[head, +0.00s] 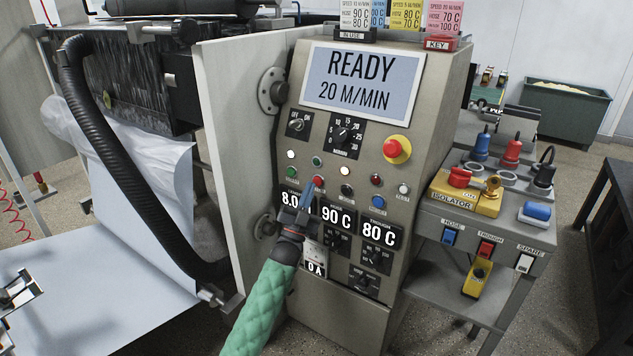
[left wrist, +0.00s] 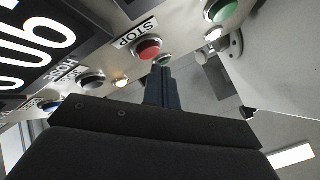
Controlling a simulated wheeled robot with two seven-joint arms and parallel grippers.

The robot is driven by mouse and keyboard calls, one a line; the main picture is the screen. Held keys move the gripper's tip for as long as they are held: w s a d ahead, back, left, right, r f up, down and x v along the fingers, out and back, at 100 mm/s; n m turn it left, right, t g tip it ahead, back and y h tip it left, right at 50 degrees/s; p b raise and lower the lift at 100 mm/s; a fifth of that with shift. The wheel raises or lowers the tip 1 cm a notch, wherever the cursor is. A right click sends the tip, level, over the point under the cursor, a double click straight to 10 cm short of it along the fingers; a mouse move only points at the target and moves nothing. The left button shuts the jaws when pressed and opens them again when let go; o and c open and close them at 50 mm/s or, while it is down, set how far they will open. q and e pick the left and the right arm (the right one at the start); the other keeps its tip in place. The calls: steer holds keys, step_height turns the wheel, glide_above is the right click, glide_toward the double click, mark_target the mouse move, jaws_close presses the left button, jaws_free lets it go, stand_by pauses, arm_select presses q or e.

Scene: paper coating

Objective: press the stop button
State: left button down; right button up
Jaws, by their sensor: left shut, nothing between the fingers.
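The red stop button (head: 319,181) is in the lower button row of the control panel (head: 450,100), just right of a green button (head: 291,172). In the left wrist view the red button (left wrist: 149,49) sits under a label reading STOP. My left gripper (head: 308,190) points up at the panel with its fingers shut and empty. Its tips (left wrist: 162,74) are close beside the red button in the wrist view; I cannot tell whether they touch it. The panel display (head: 362,80) reads READY, 20 M/MIN. My right gripper is not in view.
A red mushroom button on a yellow base (head: 396,149) is on the panel's right. An open panel door (head: 215,120) stands left, with a black hose (head: 120,150) beyond. A side table with a yellow isolator box (head: 465,192) stands right. Black and blue buttons lie right of the red one.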

arm_select(q)
steer(key=shift+s+a, duration=0.1)
steer(key=s+a+p, duration=0.1)
steer(key=s, duration=0.1)
steer(key=s+a+p, duration=0.1)
steer(key=shift+s+a, duration=0.35)
steer(key=shift+s, duration=0.05)
stand_by(0.4)
stand_by(0.5)
